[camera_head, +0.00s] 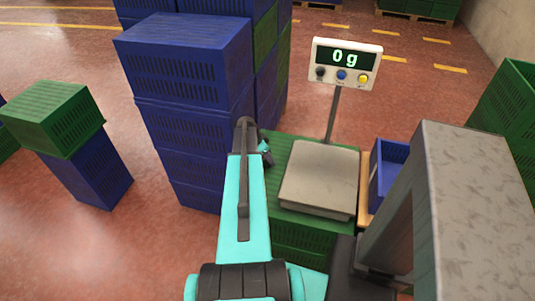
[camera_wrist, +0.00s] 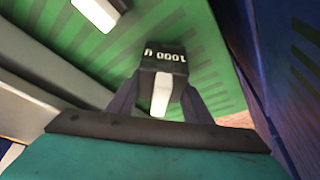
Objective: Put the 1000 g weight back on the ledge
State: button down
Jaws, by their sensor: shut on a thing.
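The 1000 g weight (camera_wrist: 168,58) is a dark block with white lettering and a pale bar on it, in the wrist view. My gripper (camera_wrist: 159,95) is shut on it, one dark finger on each side. The weight is over or against a green slatted surface (camera_wrist: 60,40); I cannot tell whether it touches. In the head view my arm hides the weight and most of the gripper, between the blue stack and the scale. The scale plate (camera_head: 318,178) is empty and the display (camera_head: 345,58) reads 0 g. I cannot tell which surface is the ledge.
A tall stack of blue crates (camera_head: 185,65) stands close left of my arm. Green crates (camera_head: 300,238) carry the scale. A blue bin (camera_head: 390,165) is right of the scale. A pale object (camera_wrist: 97,12) lies near the weight. Open floor (camera_head: 60,245) is at the left.

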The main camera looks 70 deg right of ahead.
jog(key=shift+f, duration=0.25)
jog(key=c, duration=0.9)
grip_release()
jog(key=shift+r, duration=0.15)
jog(key=shift+b+v, duration=0.6)
jog(key=shift+v, duration=3.1)
jog(key=shift+a, duration=0.1)
notch_tip(320, 180, up, 9)
jog(key=p, duration=0.9)
jog(key=shift+r+p, duration=0.55)
jog(key=shift+p, duration=0.1)
jog(key=shift+s+f, duration=0.1)
jog(key=shift+s, duration=0.55)
